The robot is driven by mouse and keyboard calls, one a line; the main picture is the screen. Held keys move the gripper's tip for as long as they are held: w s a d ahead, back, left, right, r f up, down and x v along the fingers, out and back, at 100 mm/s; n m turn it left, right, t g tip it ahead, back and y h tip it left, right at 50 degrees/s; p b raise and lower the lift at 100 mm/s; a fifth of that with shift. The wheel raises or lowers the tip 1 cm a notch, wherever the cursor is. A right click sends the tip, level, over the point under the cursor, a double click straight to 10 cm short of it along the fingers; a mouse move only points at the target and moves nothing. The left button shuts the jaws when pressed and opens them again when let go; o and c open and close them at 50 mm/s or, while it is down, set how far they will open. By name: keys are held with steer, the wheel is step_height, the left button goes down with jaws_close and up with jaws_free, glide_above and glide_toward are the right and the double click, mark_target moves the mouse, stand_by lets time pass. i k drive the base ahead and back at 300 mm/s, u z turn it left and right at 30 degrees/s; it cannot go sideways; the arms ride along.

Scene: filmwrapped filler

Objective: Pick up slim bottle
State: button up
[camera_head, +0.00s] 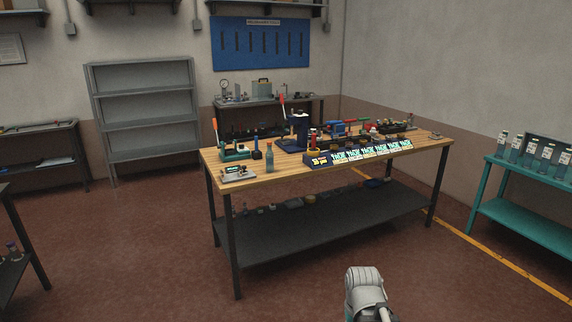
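A slim teal bottle (269,159) stands upright near the front left edge of the wooden workbench (225,182). A small dark item with a blue upright part (256,146) stands just behind and left of it. Part of my arm shows at the bottom of the picture, on the floor side of the bench and well apart from the bottle. My gripper's fingers are not visible.
A scale-like device (238,174) lies left of the bottle. A dark blue press (299,131) and a row of lit packs (372,151) are to its right. A teal table (525,212) stands far right. The floor in front of the bench is clear.

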mark_target(269, 155)
steer(key=u, duration=0.2)
steer(key=i, duration=1.2)
steer(key=u, duration=0.15)
steer(key=k, duration=0.7)
steer(key=z, duration=0.55)
steer(key=i, duration=0.9)
steer(key=z, duration=0.9)
steer(key=i, duration=0.9)
steer(key=z, duration=0.1)
